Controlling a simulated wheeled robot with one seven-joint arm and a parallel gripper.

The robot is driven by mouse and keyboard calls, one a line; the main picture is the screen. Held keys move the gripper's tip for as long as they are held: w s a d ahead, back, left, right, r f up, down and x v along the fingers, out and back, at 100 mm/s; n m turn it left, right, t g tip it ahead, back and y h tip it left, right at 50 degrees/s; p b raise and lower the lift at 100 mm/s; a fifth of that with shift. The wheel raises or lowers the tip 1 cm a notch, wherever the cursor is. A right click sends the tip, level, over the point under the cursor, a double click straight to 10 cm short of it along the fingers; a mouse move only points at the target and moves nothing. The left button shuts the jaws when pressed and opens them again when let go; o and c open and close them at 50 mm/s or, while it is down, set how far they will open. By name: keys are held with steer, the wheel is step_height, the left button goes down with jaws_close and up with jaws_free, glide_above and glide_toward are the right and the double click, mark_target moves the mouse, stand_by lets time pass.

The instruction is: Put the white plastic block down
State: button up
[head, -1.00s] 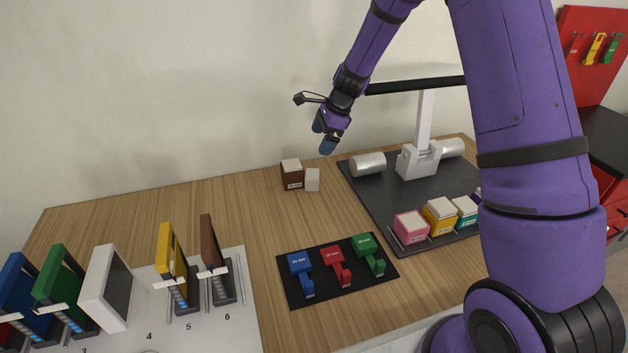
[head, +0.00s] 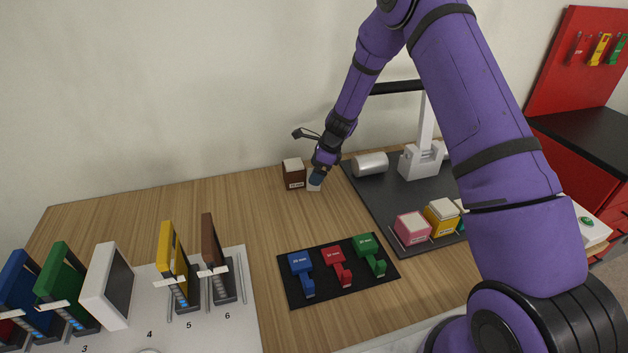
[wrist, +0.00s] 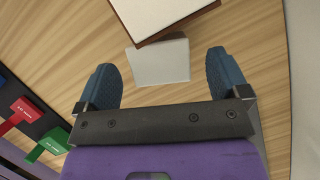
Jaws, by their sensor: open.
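The white plastic block (head: 313,186) sits on the wooden table beside a brown box with a white top (head: 293,175). In the head view my gripper (head: 317,181) is down at the block and hides part of it. In the wrist view the block (wrist: 162,63) lies between the two blue fingertips of my gripper (wrist: 162,62), with a gap on each side. The gripper is open and holds nothing. The brown box (wrist: 165,14) is just beyond the block, close against or touching it.
A black mat with blue, red and green pieces (head: 313,298) lies in front. A dark board (head: 385,190) with a white stand, metal cylinder and coloured boxes is to the right. A rack of upright panels (head: 240,315) stands at left. Bare table (head: 245,215) lies left of the block.

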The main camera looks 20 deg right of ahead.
steer(key=shift+x, duration=1.05)
steer(key=c, duration=1.1)
steer(key=shift+c, duration=0.2)
steer(key=shift+s+r, duration=0.1)
steer(key=shift+r, duration=0.05)
